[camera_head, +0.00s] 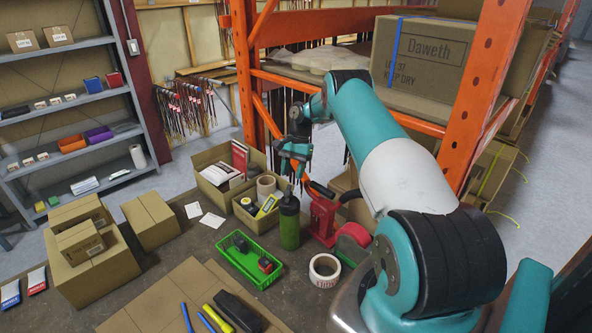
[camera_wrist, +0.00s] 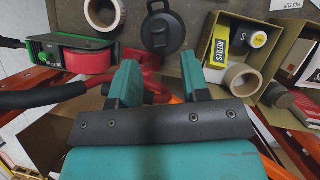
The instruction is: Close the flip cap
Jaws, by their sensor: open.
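A green bottle (camera_head: 289,226) with a dark cap stands upright on the table, in the middle of the head view. In the wrist view its dark round lid (camera_wrist: 162,34) shows from above, with a loop-like part at its far side. I cannot tell clearly how far the flip cap is open. My gripper (camera_head: 294,163) is above the bottle, apart from it. In the wrist view my gripper (camera_wrist: 160,74) has its two teal fingers spread, with nothing between them. The lid lies beyond the fingertips.
A tape dispenser (camera_wrist: 72,55) and a red tool (camera_head: 322,215) stand right of the bottle in the head view. A green basket (camera_head: 225,252) is left of it. A small box (camera_head: 244,213) with rolls stands behind-left. An orange rack post (camera_head: 492,95) rises at right.

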